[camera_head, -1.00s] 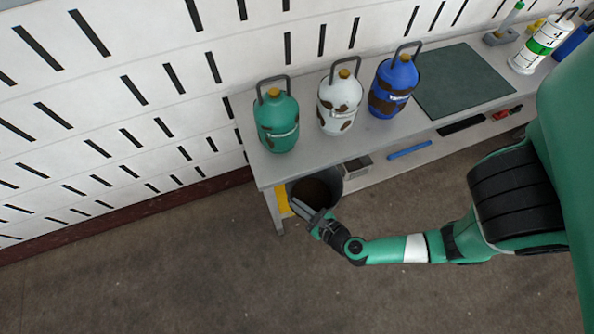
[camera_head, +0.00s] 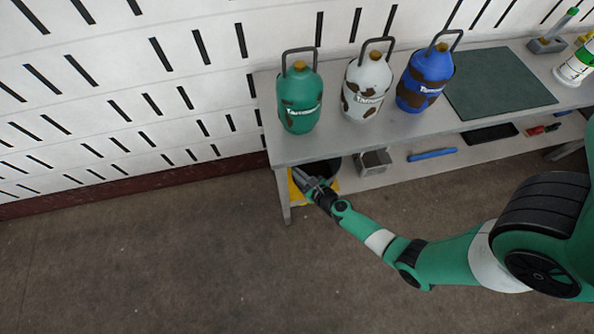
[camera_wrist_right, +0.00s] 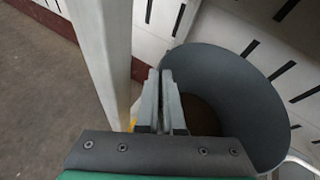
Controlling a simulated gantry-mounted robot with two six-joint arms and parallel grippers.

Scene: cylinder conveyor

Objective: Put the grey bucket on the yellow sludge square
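The grey bucket (camera_head: 330,164) is at the left end of the workbench's lower shelf, partly under the tabletop. The yellow square (camera_head: 296,194) shows beside and below it, so the bucket is over at least part of the square. Whether its base touches the square is hidden. My right gripper (camera_head: 303,181) is at the bucket's front left side. In the right wrist view, its fingers (camera_wrist_right: 161,98) are close together at the near wall of the upright, open bucket (camera_wrist_right: 240,92), with the rim between them. My left gripper is not in view.
A bench leg (camera_head: 284,195) stands just left of my gripper. The tabletop (camera_head: 345,140) overhangs the bucket and holds green, white and blue canisters. A grey metal box (camera_head: 374,161) sits on the shelf to the right, with a gap beside the bucket.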

